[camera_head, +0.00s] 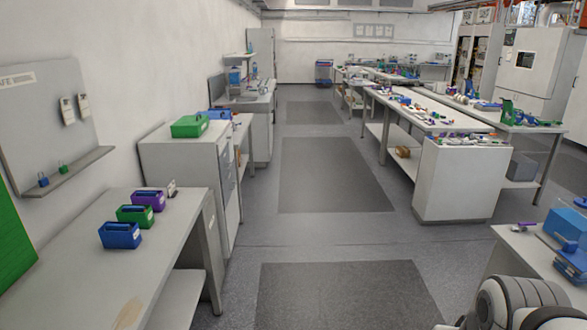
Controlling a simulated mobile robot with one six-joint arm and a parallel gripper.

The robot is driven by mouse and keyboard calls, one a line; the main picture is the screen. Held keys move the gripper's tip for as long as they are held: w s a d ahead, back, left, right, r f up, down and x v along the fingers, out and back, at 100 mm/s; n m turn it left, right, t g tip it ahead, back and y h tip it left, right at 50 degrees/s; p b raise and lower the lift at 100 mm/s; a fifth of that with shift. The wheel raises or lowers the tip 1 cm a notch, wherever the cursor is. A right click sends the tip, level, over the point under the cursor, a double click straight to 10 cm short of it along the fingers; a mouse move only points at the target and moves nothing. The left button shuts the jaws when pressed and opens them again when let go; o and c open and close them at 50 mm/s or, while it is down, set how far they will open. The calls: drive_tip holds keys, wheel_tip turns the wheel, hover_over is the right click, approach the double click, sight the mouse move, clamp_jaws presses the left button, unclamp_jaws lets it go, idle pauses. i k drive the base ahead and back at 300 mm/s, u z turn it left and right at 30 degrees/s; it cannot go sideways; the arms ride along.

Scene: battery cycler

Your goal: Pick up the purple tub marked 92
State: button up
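A purple tub (148,201) with a pale label on its front stands on the near left workbench. It is the farthest in a row of three tubs. The label is too small to read, so I cannot tell if it says 92. A green tub (135,216) is just in front of it and a blue tub (120,236) is nearest. My gripper is out of view; only part of my white and grey arm shows at the bottom right, well apart from the tubs.
The workbench (75,260) has bare surface around the tubs. A green bin (190,126) stands on a white cabinet (178,160) behind. A bench with blue equipment (568,228) is at the right. The aisle floor with dark mats (335,172) is clear.

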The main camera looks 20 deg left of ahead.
sight(158, 204)
drive_tip(key=u, duration=0.5)
drive_tip(key=i, duration=1.2)
drive_tip(key=u, duration=1.25)
drive_tip(key=i, duration=0.45)
drive_tip(key=u, duration=0.2)
drive_tip(key=k, duration=0.75)
drive_tip(key=u, duration=0.15)
drive_tip(key=i, duration=0.7)
drive_tip(key=z, duration=1.85)
